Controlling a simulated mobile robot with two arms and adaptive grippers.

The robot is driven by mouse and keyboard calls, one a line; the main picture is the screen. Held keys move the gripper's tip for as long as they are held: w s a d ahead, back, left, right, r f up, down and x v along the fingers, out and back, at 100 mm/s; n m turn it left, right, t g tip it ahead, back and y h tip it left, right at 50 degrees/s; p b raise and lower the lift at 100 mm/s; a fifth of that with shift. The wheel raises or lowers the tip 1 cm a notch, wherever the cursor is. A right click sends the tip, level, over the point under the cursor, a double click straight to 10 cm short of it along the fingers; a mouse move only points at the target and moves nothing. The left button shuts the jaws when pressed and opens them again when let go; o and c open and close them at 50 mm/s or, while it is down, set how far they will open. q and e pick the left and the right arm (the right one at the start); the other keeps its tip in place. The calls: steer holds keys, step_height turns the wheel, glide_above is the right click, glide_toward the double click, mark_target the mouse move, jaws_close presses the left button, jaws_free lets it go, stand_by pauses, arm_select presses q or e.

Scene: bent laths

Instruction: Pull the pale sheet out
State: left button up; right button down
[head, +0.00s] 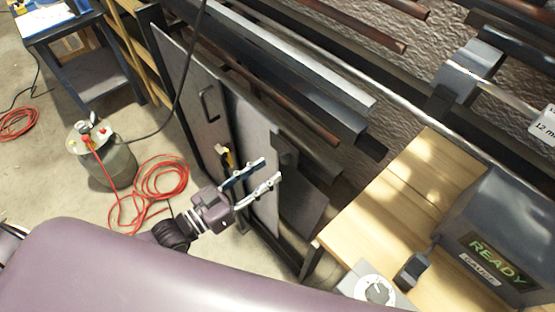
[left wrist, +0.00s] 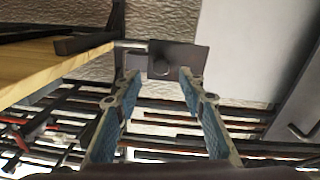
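A pale grey sheet (head: 246,122) stands on edge in the rack in the head view, beside a grey panel with a handle (head: 190,85). A dark tab (head: 286,146) is at its right edge. My left gripper (head: 272,168) is in front of the sheet, its two fingers apart with nothing between them. A pale surface (left wrist: 250,45) fills the upper right there. My right gripper is not in view.
A wooden bench (head: 385,185) with a grey READY box (head: 500,235) stands at the right. Long metal bars (head: 300,70) lie above the sheets. A canister (head: 115,165) and a coiled red hose (head: 160,180) are on the floor at left.

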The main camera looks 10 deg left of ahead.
mark_target(282, 161)
arm_select(q)
steer(key=shift+x, duration=2.35)
jaws_close()
